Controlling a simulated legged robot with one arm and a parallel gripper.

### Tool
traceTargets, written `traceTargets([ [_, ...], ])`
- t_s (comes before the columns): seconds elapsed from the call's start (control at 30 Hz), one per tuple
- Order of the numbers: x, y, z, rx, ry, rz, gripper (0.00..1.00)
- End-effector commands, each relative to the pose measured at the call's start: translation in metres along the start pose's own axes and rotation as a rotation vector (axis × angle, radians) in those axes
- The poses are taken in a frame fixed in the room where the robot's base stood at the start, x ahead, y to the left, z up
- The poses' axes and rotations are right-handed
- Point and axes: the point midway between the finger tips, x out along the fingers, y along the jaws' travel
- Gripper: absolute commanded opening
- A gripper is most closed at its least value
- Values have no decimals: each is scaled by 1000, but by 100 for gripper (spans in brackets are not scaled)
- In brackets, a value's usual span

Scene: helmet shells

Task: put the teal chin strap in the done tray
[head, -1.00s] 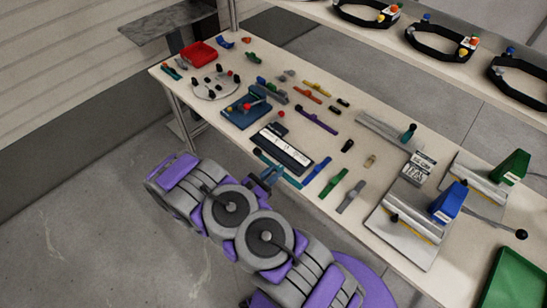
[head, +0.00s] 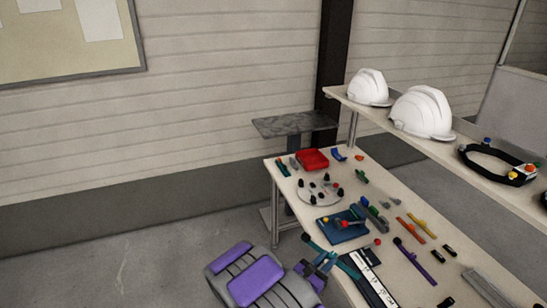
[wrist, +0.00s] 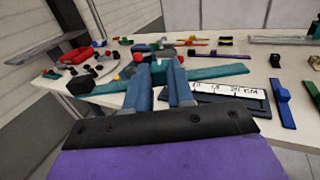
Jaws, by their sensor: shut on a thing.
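The teal chin strap (wrist: 218,72) lies across my gripper (wrist: 157,78) in the wrist view, held between the two blue-grey fingers. Its teal length sticks out on both sides, with a black end piece at the left. In the head view my gripper (head: 322,262) is at the table's front edge with the teal strap (head: 345,268) across it; the fingers hide its middle. A red tray (head: 312,159) stands at the table's far left corner. No tray in view is readably marked as done.
The table (head: 285,215) holds a round plate with black knobs (head: 320,195), a blue fixture (head: 340,232), a ruler board (head: 372,285) and several loose straps. A shelf with white helmets (head: 422,113) hangs over the back. Open floor lies left.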

Motion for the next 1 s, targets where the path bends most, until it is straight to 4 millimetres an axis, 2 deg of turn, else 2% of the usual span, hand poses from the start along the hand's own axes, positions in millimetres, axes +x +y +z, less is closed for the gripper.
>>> traceTargets([
  [0.03, 4, 10, 17, 7, -5, 37, 0],
  [0.2, 11, 36, 59, 2, -4, 154, 0],
  [0.4, 15, 57, 110, 3, -6, 273, 0],
  [0.63, 17, 67, 165, 3, -4, 384, 0],
  [0.8, 17, 65, 203, 4, -4, 448, 0],
  [1.0, 16, 59, 233, 1, 1, 492, 0],
])
